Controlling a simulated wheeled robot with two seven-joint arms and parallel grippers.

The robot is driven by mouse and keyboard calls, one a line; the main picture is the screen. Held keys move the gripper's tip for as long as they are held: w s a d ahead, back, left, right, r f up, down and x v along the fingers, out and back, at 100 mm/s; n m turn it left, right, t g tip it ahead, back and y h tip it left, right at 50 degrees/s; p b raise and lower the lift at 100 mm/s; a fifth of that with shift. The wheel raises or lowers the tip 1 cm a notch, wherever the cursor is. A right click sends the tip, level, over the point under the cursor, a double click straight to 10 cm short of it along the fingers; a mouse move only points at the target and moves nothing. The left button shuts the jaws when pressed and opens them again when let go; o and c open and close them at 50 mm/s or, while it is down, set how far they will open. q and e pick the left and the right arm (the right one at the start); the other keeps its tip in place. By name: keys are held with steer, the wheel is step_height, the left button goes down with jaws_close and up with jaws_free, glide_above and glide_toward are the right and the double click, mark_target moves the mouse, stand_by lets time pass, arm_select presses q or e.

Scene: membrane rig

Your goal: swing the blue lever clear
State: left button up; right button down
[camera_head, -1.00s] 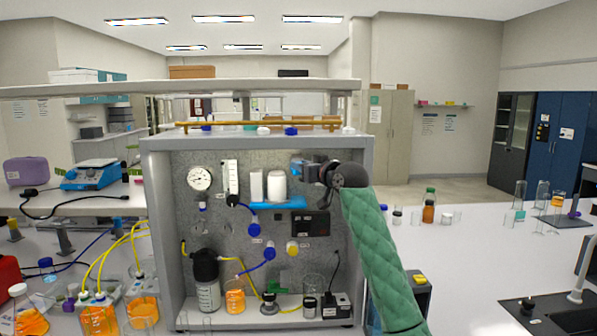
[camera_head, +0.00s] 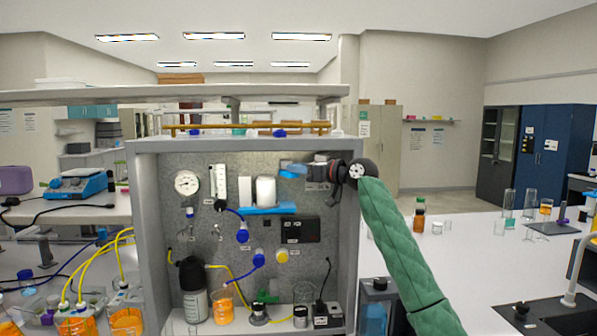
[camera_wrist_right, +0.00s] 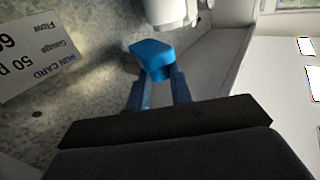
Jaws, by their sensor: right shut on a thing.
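The blue lever (camera_head: 290,171) is on the upper right of the rig's grey back panel, just right of a white cylinder (camera_head: 265,191) on a blue shelf. My right gripper (camera_head: 305,170) reaches in from the right, nearly level, with its fingers at the lever. In the right wrist view the lever's bright blue head (camera_wrist_right: 151,54) sits between the tips of the two blue-grey fingers, and the right gripper (camera_wrist_right: 160,80) is shut on it. The lever's pivot is hidden. My left gripper is not in view.
A printed run card (camera_wrist_right: 50,55) is on the panel near the gripper. A black box (camera_head: 300,229) is below, and the frame's right post (camera_head: 349,250) stands close to my arm. Gauges, tubing and bottles fill the panel's left and lower parts.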

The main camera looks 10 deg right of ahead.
steer(key=c, duration=1.3)
jaws_free()
steer(key=shift+o, duration=0.2)
steer(key=shift+a, duration=0.1)
